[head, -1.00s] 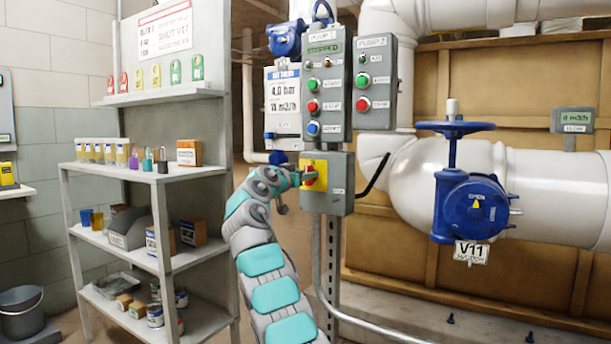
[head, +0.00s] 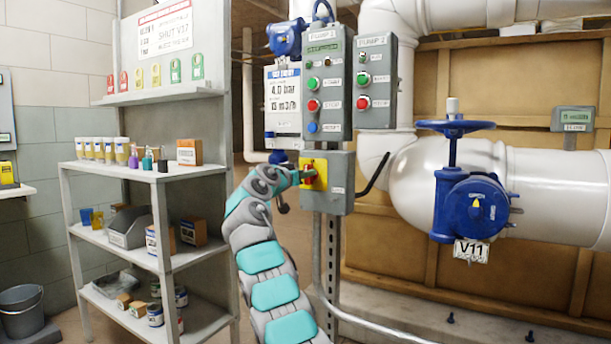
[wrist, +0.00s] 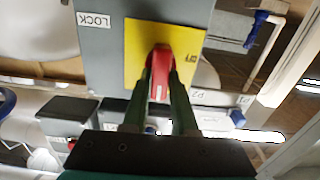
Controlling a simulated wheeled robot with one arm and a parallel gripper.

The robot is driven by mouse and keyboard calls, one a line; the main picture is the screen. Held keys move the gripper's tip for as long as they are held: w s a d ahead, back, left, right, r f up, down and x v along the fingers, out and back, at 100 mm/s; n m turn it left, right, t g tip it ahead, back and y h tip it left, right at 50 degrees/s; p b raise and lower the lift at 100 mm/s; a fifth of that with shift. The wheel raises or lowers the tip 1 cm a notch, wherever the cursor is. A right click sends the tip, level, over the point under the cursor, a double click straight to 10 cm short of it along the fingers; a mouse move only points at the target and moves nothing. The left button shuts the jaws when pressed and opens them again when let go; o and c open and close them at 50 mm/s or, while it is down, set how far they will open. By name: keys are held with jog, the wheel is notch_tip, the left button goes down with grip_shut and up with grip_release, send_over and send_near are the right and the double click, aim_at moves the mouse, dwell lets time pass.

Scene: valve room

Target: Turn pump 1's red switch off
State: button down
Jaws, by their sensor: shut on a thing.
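The red switch (head: 308,174) sits on a yellow plate (head: 320,170) on the front of a grey box below the pump 1 panel (head: 325,85). In the wrist view the red handle (wrist: 160,72) stands out from the yellow plate (wrist: 190,50), and its white mark faces the camera. My gripper (wrist: 162,85) has its two dark green fingers on either side of the handle, shut on it. In the head view my gripper (head: 299,177) reaches the switch from the left and partly hides it.
The pump 2 panel (head: 376,82) is to the right of pump 1's. A blue valve (head: 468,205) tagged V11 is on the white pipe at right. Grey shelves (head: 150,175) with pots and boxes stand at left. A dark lever (head: 376,175) sticks out right of the switch box.

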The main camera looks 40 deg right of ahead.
jog(key=shift+w+a+f+n+p, duration=0.15)
jog(key=shift+n+p, duration=1)
jog(key=shift+n, duration=1.75)
jog(key=shift+w+f+n+p, duration=0.15)
jog(key=shift+n+p, duration=1)
jog(key=shift+n, duration=1.75)
jog(key=shift+w+a+f+n+p, duration=0.15)
jog(key=shift+n+p, duration=1)
jog(key=shift+n, duration=1.75)
jog(key=shift+d, duration=0.1)
jog(key=c, duration=0.7)
grip_release()
jog(key=b+v, duration=0.1)
jog(key=v, duration=0.6)
jog(key=shift+s+a, duration=0.15)
jog(key=shift+a, duration=0.2)
